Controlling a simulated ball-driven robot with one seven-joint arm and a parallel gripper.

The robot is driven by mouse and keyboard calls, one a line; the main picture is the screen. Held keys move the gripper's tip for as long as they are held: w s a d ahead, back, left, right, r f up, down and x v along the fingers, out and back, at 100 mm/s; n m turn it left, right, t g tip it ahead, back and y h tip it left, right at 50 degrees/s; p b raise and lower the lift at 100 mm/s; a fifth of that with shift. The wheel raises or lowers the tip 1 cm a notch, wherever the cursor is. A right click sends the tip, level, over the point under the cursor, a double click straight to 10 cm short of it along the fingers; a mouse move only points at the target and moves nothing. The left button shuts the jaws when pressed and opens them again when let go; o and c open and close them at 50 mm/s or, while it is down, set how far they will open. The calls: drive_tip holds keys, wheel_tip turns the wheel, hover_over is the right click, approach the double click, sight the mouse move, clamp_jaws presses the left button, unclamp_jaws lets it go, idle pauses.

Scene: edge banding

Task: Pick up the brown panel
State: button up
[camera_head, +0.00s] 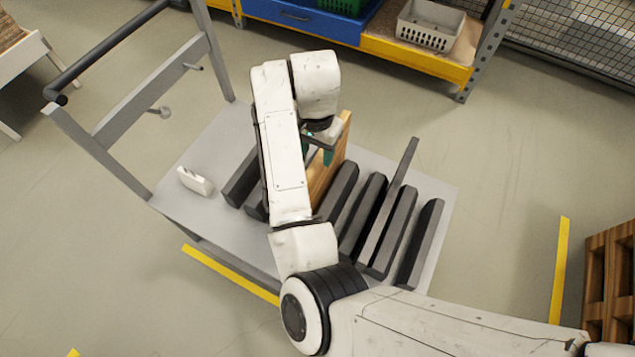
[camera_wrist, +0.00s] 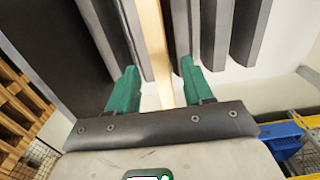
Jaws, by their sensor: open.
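The brown panel (camera_head: 329,169) stands upright on edge between dark grey bars on a grey cart. In the head view my arm hides part of it. In the wrist view the panel (camera_wrist: 154,45) shows as a narrow light-wood strip running between my two green fingers. My gripper (camera_wrist: 156,85) is open, with one finger on each side of the panel's edge. Gaps show between the panel and both fingers. In the head view my gripper (camera_head: 322,150) is at the panel's upper edge, partly hidden by my wrist.
A thin grey panel (camera_head: 393,198) stands among the dark bars (camera_head: 420,243) to the right. A small white object (camera_head: 195,181) lies on the cart (camera_head: 182,208) at left. The cart's handle (camera_head: 107,50) rises at left. A shelf (camera_head: 380,42) with bins stands behind.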

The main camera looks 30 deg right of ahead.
sight(317, 160)
drive_tip(key=f, duration=0.5)
drive_tip(key=shift+w+d, duration=0.1)
drive_tip(key=shift+d, duration=0.1)
drive_tip(key=shift+c, duration=0.2)
clamp_jaws()
drive_tip(key=shift+w+r, duration=0.1)
drive_tip(key=shift+r, duration=0.05)
idle(0.8)
